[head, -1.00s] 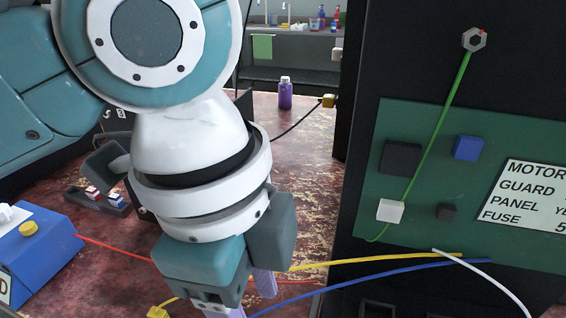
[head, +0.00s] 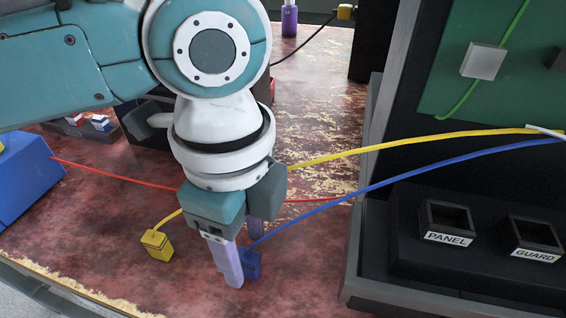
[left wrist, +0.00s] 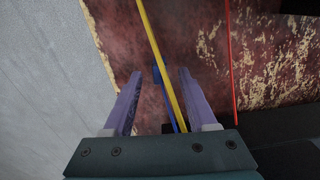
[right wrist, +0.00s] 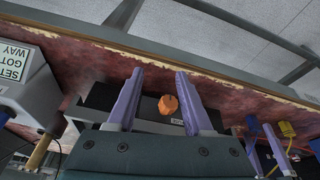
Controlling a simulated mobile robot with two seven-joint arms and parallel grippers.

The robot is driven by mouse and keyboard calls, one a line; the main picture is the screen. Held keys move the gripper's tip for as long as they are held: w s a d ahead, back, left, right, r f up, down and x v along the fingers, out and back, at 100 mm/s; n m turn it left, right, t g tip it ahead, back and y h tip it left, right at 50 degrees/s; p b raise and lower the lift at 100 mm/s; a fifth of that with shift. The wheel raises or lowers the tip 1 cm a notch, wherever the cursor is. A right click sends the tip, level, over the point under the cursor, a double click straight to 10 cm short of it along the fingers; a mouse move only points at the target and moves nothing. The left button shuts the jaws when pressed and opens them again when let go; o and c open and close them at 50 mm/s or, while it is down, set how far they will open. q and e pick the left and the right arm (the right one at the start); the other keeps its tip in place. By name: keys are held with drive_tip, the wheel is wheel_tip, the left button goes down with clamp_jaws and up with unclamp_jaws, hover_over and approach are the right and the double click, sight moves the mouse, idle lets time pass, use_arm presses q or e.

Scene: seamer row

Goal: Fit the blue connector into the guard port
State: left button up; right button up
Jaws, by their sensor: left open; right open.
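The blue connector (head: 253,264) lies at the end of a blue cable (head: 375,187) on the worn red bench. My left gripper (head: 243,262) points down with its purple fingers open beside it. In the left wrist view the blue connector (left wrist: 157,74) shows between the open fingers of my left gripper (left wrist: 160,72), apart from both. The guard port (head: 536,234), a black square socket labelled GUARD, is at the lower right of the head view, clear of the gripper. My right gripper (right wrist: 160,72) is open and empty, seen only in the right wrist view.
The PANEL port (head: 447,218) stands left of the guard port. A yellow connector (head: 157,245) lies left of my left gripper. Yellow (head: 400,143) and red (head: 115,174) cables cross the bench. An orange knob (right wrist: 168,104) shows beyond my right fingers.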

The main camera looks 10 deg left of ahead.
use_arm(q)
drive_tip(key=shift+f, duration=0.55)
clamp_jaws()
